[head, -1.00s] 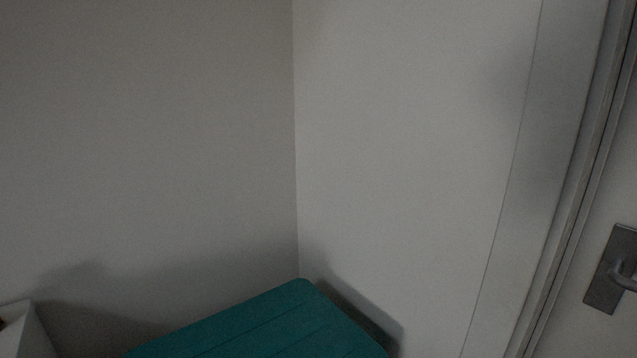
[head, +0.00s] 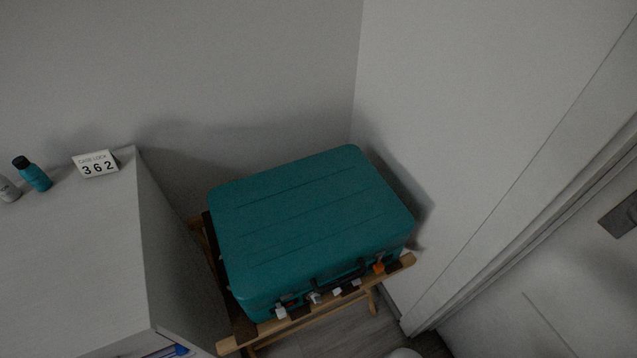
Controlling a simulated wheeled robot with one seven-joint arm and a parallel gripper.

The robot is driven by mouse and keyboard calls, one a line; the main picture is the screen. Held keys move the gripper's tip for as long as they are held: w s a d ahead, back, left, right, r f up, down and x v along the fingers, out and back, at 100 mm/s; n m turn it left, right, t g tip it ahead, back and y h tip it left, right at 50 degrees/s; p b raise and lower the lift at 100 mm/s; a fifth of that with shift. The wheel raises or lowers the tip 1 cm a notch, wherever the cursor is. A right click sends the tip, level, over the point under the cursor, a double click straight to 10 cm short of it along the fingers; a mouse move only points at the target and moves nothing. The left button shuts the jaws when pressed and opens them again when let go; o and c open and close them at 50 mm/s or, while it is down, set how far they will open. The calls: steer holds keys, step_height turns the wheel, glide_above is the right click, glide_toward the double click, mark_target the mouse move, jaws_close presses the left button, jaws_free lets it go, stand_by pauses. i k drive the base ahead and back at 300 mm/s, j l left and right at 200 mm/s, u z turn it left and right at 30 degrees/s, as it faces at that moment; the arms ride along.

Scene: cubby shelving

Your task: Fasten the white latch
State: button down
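A teal suitcase (head: 310,210) lies flat on a wooden stand, with its lid down. Its front side faces the bottom of the head view and carries a dark handle (head: 340,275). Several small white pieces show along this front, among them one at the left (head: 281,312) and one near the handle (head: 314,297). An orange piece (head: 379,267) is at the right. The pieces are too small to tell which is the white latch or whether it is fastened. My gripper is not in view.
The wooden stand (head: 402,262) holds the suitcase in the wall corner. A white cabinet (head: 90,260) at the left bears a "CASE LOCK 362" sign (head: 97,164), a teal bottle (head: 35,177) and a grey bottle (head: 8,189). A door with a dark handle plate (head: 622,216) is at the right.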

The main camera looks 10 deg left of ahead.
mark_target(281, 312)
steer(key=k+j+u, duration=0.1)
steer(key=u, duration=0.25)
steer(key=k+j+u, duration=0.1)
steer(key=u, duration=0.3)
